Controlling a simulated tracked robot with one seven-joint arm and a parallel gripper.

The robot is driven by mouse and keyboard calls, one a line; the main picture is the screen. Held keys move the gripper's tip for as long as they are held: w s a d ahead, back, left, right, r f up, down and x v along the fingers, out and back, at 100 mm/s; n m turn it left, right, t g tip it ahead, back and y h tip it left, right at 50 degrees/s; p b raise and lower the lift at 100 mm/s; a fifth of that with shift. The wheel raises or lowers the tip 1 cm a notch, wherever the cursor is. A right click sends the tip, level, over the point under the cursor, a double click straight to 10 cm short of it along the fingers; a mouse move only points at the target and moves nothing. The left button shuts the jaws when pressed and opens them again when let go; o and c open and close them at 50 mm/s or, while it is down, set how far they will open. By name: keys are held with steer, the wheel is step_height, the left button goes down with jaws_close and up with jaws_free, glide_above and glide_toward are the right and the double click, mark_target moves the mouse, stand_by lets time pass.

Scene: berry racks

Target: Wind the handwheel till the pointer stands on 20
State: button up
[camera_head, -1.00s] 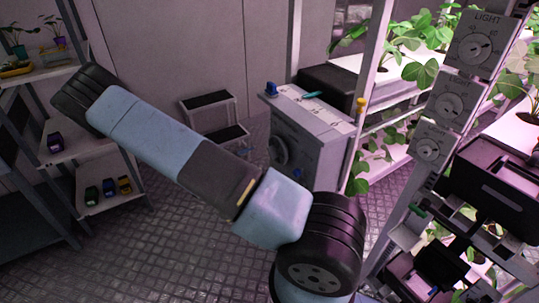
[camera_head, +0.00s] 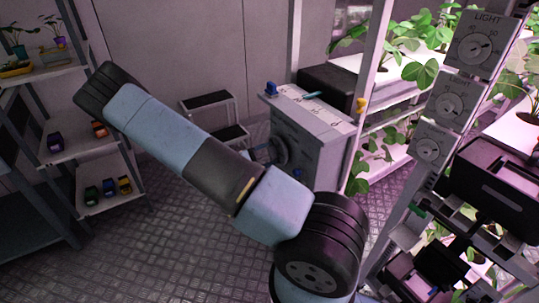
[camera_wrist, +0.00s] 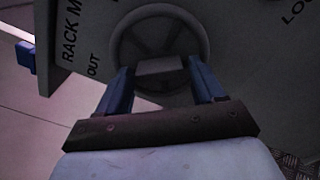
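The handwheel (camera_wrist: 201,50) is a dark round rim with spokes on the front of a grey cabinet (camera_head: 318,148). It also shows in the head view (camera_head: 281,150), partly behind my arm. In the wrist view a grey rectangular block (camera_wrist: 160,66) sits in front of the wheel's middle. My gripper (camera_wrist: 160,72) has two blue fingers apart, one on each side of this block, with their tips in front of the wheel's lower half. I cannot tell whether they touch it.
Lettering such as "RACK" and "OUT" is on the cabinet face. A blue knob (camera_wrist: 26,56) juts out at the left. A step stool (camera_head: 208,101) stands behind my arm. Plant racks and light dials (camera_head: 451,97) are at the right. Shelves with toy cars (camera_head: 108,190) are at the left.

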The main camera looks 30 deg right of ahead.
steer(key=c, duration=0.8)
steer(key=shift+o, duration=0.2)
steer(key=shift+d, duration=0.2)
steer(key=shift+a, duration=0.1)
steer(key=shift+n, duration=0.3)
steer(key=n, duration=0.9)
steer(key=shift+a+f, duration=0.1)
steer(key=shift+a, duration=0.15)
